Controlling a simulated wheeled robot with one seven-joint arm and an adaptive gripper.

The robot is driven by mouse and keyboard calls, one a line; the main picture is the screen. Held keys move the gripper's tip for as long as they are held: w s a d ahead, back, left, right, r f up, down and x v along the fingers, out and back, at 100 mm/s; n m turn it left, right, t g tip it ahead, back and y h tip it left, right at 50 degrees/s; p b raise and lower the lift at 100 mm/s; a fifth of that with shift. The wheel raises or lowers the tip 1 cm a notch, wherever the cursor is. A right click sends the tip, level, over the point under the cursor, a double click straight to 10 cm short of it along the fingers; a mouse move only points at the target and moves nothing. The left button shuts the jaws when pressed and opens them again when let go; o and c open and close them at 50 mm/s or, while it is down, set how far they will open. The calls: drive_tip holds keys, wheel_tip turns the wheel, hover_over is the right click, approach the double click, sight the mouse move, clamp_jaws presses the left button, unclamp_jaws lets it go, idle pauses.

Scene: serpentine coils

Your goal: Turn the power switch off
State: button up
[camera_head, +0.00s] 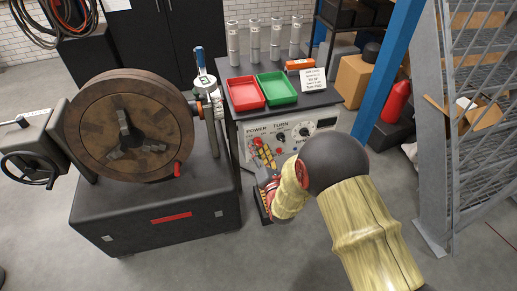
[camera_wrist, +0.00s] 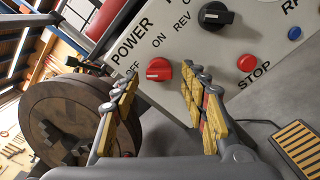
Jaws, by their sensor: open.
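The red power switch (camera_wrist: 158,69) is a knob on the light grey control panel, under the word POWER, with OFF to its left and ON above it. It also shows small in the head view (camera_head: 257,141). My gripper (camera_wrist: 165,88) is open in the wrist view, with its yellow-padded fingers apart and the switch showing between and beyond their tips. In the head view my gripper (camera_head: 263,153) is in front of the panel, low at its left part. I cannot tell whether the fingers touch the switch.
Beside the switch are a black turn knob (camera_wrist: 215,14), a red stop button (camera_wrist: 247,62) and a blue button (camera_wrist: 294,33). A large round chuck (camera_head: 128,125) stands left of the panel. Red (camera_head: 246,93) and green (camera_head: 277,89) trays sit on top. A blue post (camera_head: 388,75) stands right.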

drive_tip(key=v, duration=1.1)
drive_tip(key=shift+s, duration=0.2)
drive_tip(key=s+d+f+m+g+h, duration=0.1)
drive_tip(key=s+f+m+g, duration=0.1)
drive_tip(key=f+m+g, duration=0.3)
drive_tip(key=s+f+m+g+h, duration=0.1)
drive_tip(key=s+f+m, duration=0.15)
drive_tip(key=f, duration=0.55)
drive_tip(key=s+d+m+g+h, duration=0.1)
drive_tip(key=s+d+m+g, duration=0.2)
drive_tip(key=s+m+g, duration=0.45)
drive_tip(key=s+d+r+m+p, duration=0.2)
drive_tip(key=s+d+r+m, duration=0.2)
drive_tip(key=r, duration=0.9)
drive_tip(key=s+d+r+m+t+h+p, duration=0.1)
drive_tip(key=s+d+r+m, duration=0.3)
drive_tip(key=r, duration=1)
drive_tip(key=s+d+r+m+h+p, duration=0.1)
drive_tip(key=s+d+r+m+p, duration=0.2)
drive_tip(key=r, duration=1)
drive_tip(key=s+d+m, duration=0.1)
drive_tip(key=s+m, duration=0.2)
drive_tip(key=m, duration=0.1)
drive_tip(key=shift+s+d+r+t, duration=0.3)
drive_tip(key=shift+t, duration=0.05)
